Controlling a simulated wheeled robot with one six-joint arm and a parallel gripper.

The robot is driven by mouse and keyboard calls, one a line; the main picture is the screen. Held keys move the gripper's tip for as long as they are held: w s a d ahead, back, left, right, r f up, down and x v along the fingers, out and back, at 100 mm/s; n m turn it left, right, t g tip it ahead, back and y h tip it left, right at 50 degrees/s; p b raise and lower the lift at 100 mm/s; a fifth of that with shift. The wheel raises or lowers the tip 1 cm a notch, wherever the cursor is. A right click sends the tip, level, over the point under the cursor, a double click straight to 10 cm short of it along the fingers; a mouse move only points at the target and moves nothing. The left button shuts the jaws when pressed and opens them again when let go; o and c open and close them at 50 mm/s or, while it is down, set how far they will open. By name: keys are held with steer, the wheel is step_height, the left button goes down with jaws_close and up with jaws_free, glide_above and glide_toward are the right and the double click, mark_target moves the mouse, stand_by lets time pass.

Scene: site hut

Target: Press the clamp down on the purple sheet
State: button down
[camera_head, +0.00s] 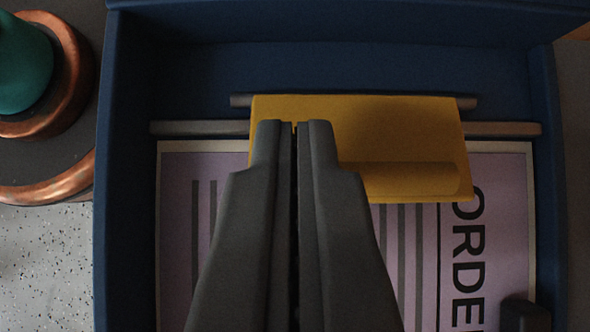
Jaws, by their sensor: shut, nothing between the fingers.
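The yellow clamp (400,130) sits on its rods at the far end of a blue tray (122,200). Its front lip lies over the far edge of the purple sheet (500,190); whether it touches the sheet cannot be told. The purple sheet has a pale border, dark stripes and large letters reading "ORDE". My gripper (295,128) is shut and empty, its fingertips over the left part of the clamp. Its fingers hide part of the sheet and clamp. I cannot tell whether the tips touch the clamp.
The tray's walls rise at left, right and back. A grey rod (200,128) runs across behind the sheet. A small dark block (524,315) is at the lower right. A teal and copper object (40,80) stands outside the tray on the left. Speckled surface (45,260) is clear below it.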

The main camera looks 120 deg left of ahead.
stand_by(0.3)
steer(key=shift+w+d+r, duration=0.15)
steer(key=shift+w+d, duration=0.25)
steer(key=shift+d, duration=0.2)
